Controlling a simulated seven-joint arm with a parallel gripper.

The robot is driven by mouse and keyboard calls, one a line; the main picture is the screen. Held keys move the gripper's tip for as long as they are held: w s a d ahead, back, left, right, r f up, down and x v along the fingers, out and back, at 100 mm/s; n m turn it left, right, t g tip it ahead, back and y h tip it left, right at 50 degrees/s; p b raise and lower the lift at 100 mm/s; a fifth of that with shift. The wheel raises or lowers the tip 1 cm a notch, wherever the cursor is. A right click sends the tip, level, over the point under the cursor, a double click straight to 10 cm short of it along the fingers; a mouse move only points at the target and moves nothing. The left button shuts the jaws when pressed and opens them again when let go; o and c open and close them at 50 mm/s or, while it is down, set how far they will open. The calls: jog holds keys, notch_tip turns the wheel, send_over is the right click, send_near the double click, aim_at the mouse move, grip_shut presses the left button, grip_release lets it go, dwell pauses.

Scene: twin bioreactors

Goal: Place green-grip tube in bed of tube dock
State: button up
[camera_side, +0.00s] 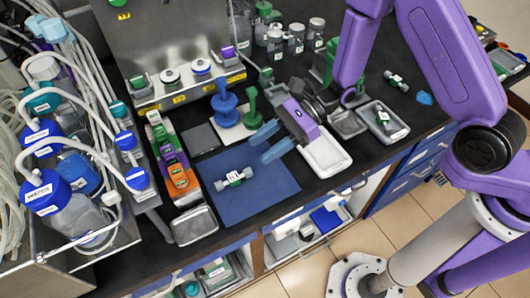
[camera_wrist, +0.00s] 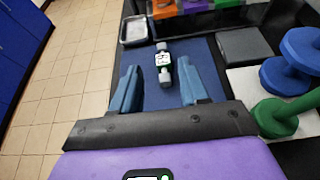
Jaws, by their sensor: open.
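A small tube with grey ends and a white, green-edged label (camera_side: 234,178) lies on the blue mat (camera_side: 262,196). In the wrist view the same tube (camera_wrist: 163,66) lies ahead of my fingers, roughly in line with the gap between them. My gripper (camera_side: 259,151) is open and empty above the mat's upper right part; its blue fingers also show in the wrist view (camera_wrist: 160,92). Other tubes with green parts lie at the right, one on the bench (camera_side: 395,80) and one in a tray (camera_side: 382,118). I cannot tell for certain which part is the tube dock.
A row of green, purple and orange blocks (camera_side: 176,172) stands left of the mat, with a metal tray (camera_side: 194,226) in front. Blue (camera_side: 226,112) and green (camera_side: 252,112) spool-like pieces stand behind the mat. A white tray (camera_side: 328,158) lies right of it. The front mat is clear.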

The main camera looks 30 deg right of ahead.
jog(key=shift+r, duration=1.2)
jog(key=s+d+r+n+g+h, duration=0.3)
jog(key=s+n+g, duration=0.1)
jog(key=s+n, duration=0.25)
jog(key=s+d+r+n+g+h, duration=0.3)
jog(key=s+n, duration=0.2)
jog(key=n, duration=0.2)
jog(key=s+d+r+n+t+h, duration=0.2)
jog(key=s+d+n+t+h, duration=0.1)
jog(key=d+n, duration=0.5)
jog(key=s+d+r+n+t+h, duration=0.2)
jog(key=d+n, duration=0.6)
jog(key=d, duration=0.4)
jog(key=s+t+h, duration=0.1)
jog(key=s+h, duration=0.1)
jog(key=s, duration=0.1)
jog(key=shift+o, duration=0.5)
jog(key=shift+s+d+r+n+t, duration=0.15)
jog(key=shift+d+r+n+t, duration=0.15)
jog(key=shift+d+n+t, duration=0.25)
